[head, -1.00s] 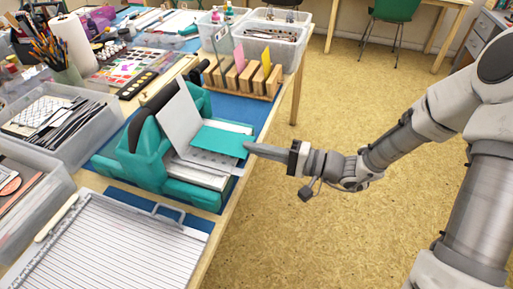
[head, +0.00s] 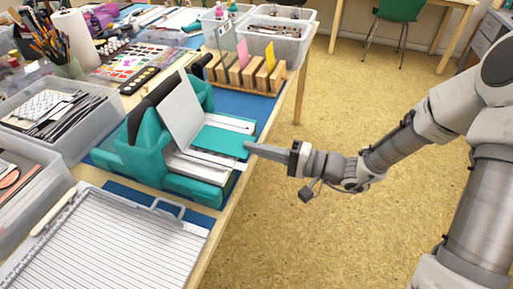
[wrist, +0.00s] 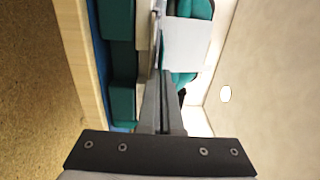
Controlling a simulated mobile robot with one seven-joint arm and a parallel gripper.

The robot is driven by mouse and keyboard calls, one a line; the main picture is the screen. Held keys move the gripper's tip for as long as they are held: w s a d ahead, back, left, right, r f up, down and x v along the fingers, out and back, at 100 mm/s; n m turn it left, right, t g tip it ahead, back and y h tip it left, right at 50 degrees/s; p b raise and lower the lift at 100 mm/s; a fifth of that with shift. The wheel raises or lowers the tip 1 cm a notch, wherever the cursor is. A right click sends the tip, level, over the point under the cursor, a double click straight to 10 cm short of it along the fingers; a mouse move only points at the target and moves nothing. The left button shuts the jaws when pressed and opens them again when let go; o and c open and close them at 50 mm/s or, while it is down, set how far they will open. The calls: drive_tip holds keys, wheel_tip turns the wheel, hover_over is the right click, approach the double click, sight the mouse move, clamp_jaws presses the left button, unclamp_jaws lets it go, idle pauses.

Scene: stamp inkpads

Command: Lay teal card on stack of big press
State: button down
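The teal card (head: 222,139) lies nearly level over the pale stack (head: 200,168) in the open big press (head: 140,148). I cannot tell whether its whole underside touches the stack. My gripper (head: 250,148) reaches in from the right and is shut on the card's right edge. In the wrist view the long fingers (wrist: 164,110) are close together, and the card is seen almost edge-on. The press's white upper plate (head: 178,108) stands raised and tilted behind the card.
A lined white board (head: 100,245) lies in front of the press. A wooden rack (head: 245,78) with coloured cards stands behind it. Clear bins (head: 55,112) are on the left. The table's right edge is close, with open floor (head: 320,235) beyond.

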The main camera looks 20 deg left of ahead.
drive_tip(key=shift+f+b, duration=0.4)
drive_tip(key=shift+b, duration=0.25)
idle(0.7)
drive_tip(key=c, duration=1)
unclamp_jaws()
drive_tip(key=shift+s+d, duration=0.2)
drive_tip(key=shift+d, duration=2.3)
drive_tip(key=d+p, duration=0.1)
drive_tip(key=d, duration=0.4)
drive_tip(key=s+d+p, duration=0.1)
drive_tip(key=d, duration=0.5)
drive_tip(key=d+p, duration=0.1)
drive_tip(key=d, duration=0.5)
drive_tip(key=shift+s+d, duration=0.2)
